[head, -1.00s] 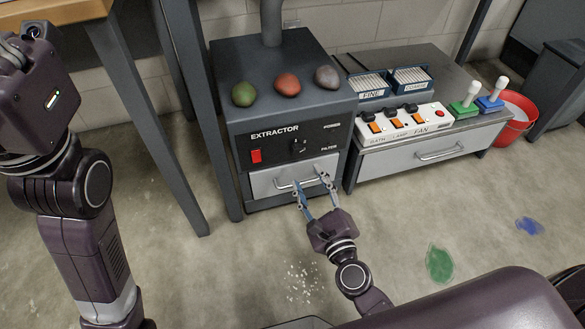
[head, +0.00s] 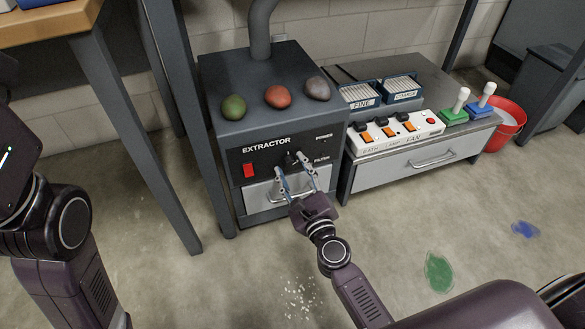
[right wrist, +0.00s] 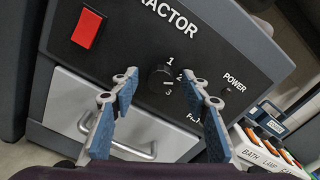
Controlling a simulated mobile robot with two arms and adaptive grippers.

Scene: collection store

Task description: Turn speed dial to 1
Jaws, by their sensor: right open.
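The extractor (head: 262,110) is a dark box with a black front panel. Its speed dial (right wrist: 159,77) is a small black knob with 1, 2 and 3 printed around its right side. A short white mark shows on the knob, but I cannot tell for sure which number it points to. My right gripper (head: 293,169) is open and empty in front of the panel. In the right wrist view its two blue-padded fingers stand on either side of the dial, with no clear contact. In the head view the fingertips partly hide the dial. My left gripper is out of view.
A red switch (head: 249,170) sits left of the dial. A drawer handle (head: 290,195) lies just below. Several stones, including a red one (head: 278,96), rest on top. A white switch strip (head: 396,131) stands on the drawer unit (head: 392,173) to the right.

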